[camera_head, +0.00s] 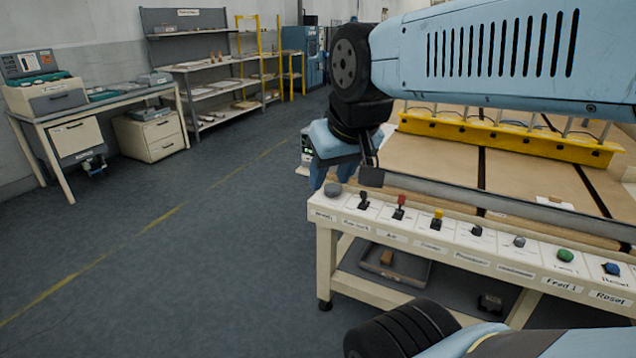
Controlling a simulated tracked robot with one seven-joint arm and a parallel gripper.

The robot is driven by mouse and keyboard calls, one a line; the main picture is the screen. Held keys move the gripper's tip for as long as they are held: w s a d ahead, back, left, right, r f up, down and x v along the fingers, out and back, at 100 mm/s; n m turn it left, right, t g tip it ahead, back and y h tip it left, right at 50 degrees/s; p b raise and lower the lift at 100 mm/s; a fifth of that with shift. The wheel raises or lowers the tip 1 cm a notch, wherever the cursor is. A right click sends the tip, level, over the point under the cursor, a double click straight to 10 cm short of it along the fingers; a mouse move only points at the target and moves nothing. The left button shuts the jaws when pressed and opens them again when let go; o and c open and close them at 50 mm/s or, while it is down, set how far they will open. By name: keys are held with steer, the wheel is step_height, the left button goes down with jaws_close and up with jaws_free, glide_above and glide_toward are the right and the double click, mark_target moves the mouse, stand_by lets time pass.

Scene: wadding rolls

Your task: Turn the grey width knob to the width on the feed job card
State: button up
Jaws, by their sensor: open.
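A row of controls runs along the white front panel (430,226) of the machine table. A round grey knob (333,190) sits at the panel's far left end, above a label too small to read surely. A smaller grey knob (519,241) sits further right; I cannot tell which is the width knob. My gripper (345,178) is open, pointing down at the panel's left end. Its fingers appear either side of the left grey knob in the picture; I cannot tell whether they touch it. I cannot make out a feed job card or any width on it.
Dark, red and yellow levers (398,207) stand right of the left knob, then a green button (565,255) and a blue button (611,269). A yellow bar (500,137) crosses the machine bed.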

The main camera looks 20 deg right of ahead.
steer(key=o, duration=0.3)
steer(key=shift+w+r, duration=0.15)
steer(key=shift+w, duration=0.05)
steer(key=o, duration=0.7)
steer(key=w+d+r+n, duration=0.1)
steer(key=w+n, duration=0.1)
steer(key=w, duration=0.4)
steer(key=w+d+r+n+g, duration=0.1)
steer(key=w+d+n, duration=0.1)
steer(key=w, duration=0.3)
steer(key=shift+w+d+r+h, duration=0.15)
steer(key=shift+w+r+h, duration=0.25)
steer(key=n+g, duration=0.5)
steer(key=n, duration=0.9)
glide_above(333, 187)
step_height(333, 187, down, 23)
steer(key=shift+y, duration=0.4)
step_height(333, 187, down, 12)
steer(key=shift+f, duration=0.25)
